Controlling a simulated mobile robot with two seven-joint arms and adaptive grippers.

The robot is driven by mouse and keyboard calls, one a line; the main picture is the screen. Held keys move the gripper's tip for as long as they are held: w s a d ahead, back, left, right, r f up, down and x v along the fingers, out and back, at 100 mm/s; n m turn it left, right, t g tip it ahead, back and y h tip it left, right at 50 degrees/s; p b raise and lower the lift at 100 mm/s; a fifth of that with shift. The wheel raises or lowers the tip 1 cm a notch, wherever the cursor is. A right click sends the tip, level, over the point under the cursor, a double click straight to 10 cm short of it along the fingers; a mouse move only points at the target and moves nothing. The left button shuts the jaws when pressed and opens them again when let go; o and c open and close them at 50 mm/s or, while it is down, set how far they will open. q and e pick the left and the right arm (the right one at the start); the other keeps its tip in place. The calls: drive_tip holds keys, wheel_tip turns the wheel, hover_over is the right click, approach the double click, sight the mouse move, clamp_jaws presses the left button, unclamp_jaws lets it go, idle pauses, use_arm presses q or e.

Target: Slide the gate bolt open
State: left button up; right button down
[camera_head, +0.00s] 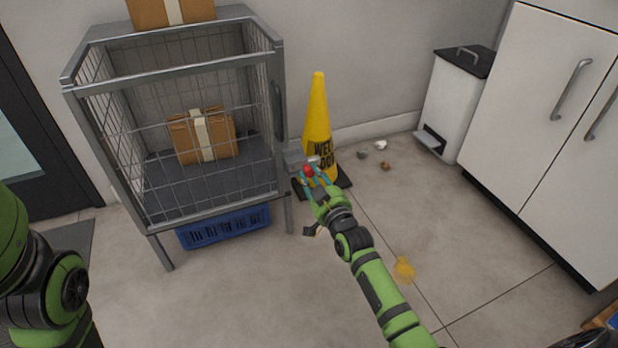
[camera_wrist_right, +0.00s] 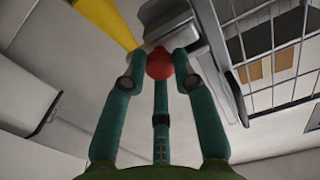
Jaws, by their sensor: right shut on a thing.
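The gate bolt shows as a grey metal fitting (camera_head: 294,159) with a red knob (camera_head: 308,171), on the right front post of a grey wire cage (camera_head: 283,120). My right gripper (camera_head: 309,178) is at the knob. In the right wrist view the fingers of my right gripper (camera_wrist_right: 159,72) close on the red knob (camera_wrist_right: 160,63), one finger on each side, with the grey bolt housing (camera_wrist_right: 184,38) just beyond. How far the bolt is drawn is hidden. My left arm shows at the left edge, but its gripper is out of view.
A yellow wet-floor cone (camera_head: 318,112) stands close behind my right gripper. A taped carton (camera_head: 187,140) sits inside the cage and a blue crate (camera_head: 225,229) lies beneath it. A white pedal bin (camera_head: 453,105) and white cabinets (camera_head: 545,110) stand right.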

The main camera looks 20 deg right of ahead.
drive_tip(key=c, duration=1)
unclamp_jaws()
drive_tip(key=shift+d+r, duration=0.3)
drive_tip(key=shift+r, duration=0.1)
drive_tip(key=shift+o, duration=0.2)
drive_tip(key=shift+f, duration=0.15)
drive_tip(key=shift+a, duration=0.1)
drive_tip(key=shift+s+f, duration=0.1)
drive_tip(key=shift+s, duration=0.35)
drive_tip(key=s, duration=1.1)
drive_tip(key=shift+d, duration=0.25)
drive_tip(key=shift+r, duration=0.2)
